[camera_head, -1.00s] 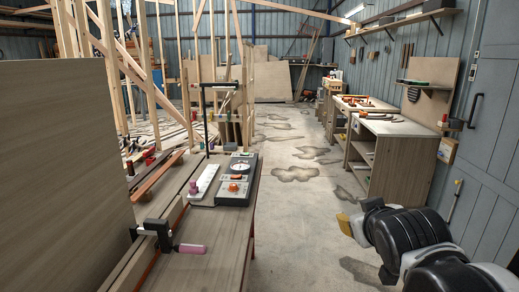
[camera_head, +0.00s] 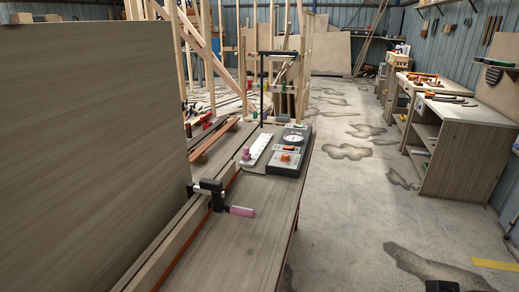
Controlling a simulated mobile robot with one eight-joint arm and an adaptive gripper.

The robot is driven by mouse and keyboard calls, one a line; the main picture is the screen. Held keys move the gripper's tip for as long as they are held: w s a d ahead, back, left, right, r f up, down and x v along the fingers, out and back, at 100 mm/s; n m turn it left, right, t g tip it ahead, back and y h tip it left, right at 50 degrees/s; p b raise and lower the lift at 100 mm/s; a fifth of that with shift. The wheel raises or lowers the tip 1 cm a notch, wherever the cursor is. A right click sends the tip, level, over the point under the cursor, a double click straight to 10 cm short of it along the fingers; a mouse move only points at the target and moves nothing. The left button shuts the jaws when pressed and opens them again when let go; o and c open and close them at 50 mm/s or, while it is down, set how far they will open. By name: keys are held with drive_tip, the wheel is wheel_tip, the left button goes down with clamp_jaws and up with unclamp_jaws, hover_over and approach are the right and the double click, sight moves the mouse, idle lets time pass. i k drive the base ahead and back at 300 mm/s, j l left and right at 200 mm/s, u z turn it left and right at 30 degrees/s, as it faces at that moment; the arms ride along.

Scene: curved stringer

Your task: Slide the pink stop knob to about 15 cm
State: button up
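A small pink knob (camera_head: 245,153) stands at the near left part of a white strip (camera_head: 257,149) on the long workbench (camera_head: 238,250). Marks on the strip are too small to read. A dark box (camera_head: 284,164) beside the strip carries a round white dial (camera_head: 293,138) and an orange knob (camera_head: 285,157). Closer, a black clamp (camera_head: 211,186) with a pink handle (camera_head: 241,211) sits at the bench's rail. My gripper is not in view. Nothing touches the pink knob.
A tall wooden panel (camera_head: 95,150) fills the left side. A black post (camera_head: 262,90) rises behind the strip. The concrete floor (camera_head: 345,215) right of the bench is open. Side benches (camera_head: 455,125) with tools stand at the right wall.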

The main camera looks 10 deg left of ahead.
sight(247, 156)
drive_tip(key=i+u, duration=0.15)
drive_tip(key=i, duration=0.4)
drive_tip(key=i+l+u, duration=0.15)
drive_tip(key=i, duration=0.4)
drive_tip(key=i+l+u, duration=0.15)
drive_tip(key=i, duration=0.4)
drive_tip(key=i+l+u, duration=0.15)
drive_tip(key=i, duration=0.4)
drive_tip(key=i+l+u, duration=0.15)
drive_tip(key=i+l, duration=0.25)
drive_tip(key=i, duration=0.1)
